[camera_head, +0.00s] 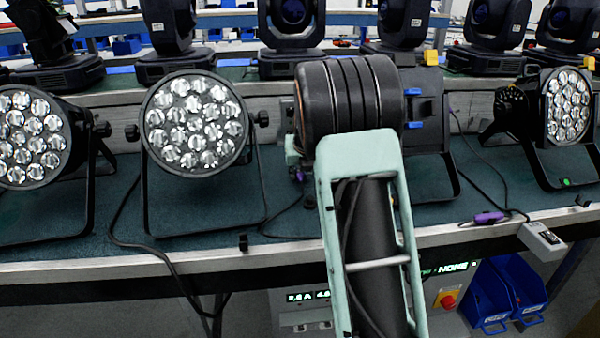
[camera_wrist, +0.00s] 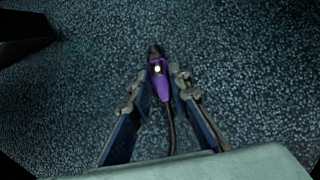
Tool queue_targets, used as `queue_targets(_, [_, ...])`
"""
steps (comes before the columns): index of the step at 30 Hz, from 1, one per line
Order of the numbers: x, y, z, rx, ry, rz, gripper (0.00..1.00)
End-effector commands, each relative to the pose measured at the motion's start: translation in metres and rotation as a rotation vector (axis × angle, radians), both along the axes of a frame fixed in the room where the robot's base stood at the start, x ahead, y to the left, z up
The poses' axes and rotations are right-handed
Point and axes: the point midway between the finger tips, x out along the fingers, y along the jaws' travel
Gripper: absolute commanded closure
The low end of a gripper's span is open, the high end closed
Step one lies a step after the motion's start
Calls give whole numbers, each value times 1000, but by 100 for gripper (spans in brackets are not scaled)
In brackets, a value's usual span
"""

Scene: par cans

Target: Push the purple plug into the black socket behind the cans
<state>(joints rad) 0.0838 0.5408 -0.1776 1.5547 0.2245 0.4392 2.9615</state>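The purple plug (camera_wrist: 158,80) shows in the wrist view between the two fingers of my gripper (camera_wrist: 160,82). Its dark tip points away from me and its black cable runs back toward the palm. The fingers look closed against its sides, though the contact is small and dark. In the head view, a bit of purple (camera_head: 299,174) shows under my gripper, which my arm mostly hides. The cans are round lamps with clear lenses: one at the left (camera_head: 30,137), one left of my arm (camera_head: 194,124), one at the right (camera_head: 567,106). I cannot make out the black socket.
Another purple connector (camera_head: 488,217) lies on the bench at the right, beside a grey box (camera_head: 543,240). Black cables cross the green bench top (camera_head: 205,212). Black moving-head lights (camera_head: 490,30) stand on the shelf behind. Blue bins (camera_head: 505,290) hang below.

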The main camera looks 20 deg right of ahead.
Motion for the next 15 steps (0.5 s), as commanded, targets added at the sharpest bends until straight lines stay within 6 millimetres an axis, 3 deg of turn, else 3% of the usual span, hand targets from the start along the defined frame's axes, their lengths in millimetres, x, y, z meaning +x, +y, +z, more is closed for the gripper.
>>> queue_targets(15, [0, 0, 6, 0, -1, 0, 100])
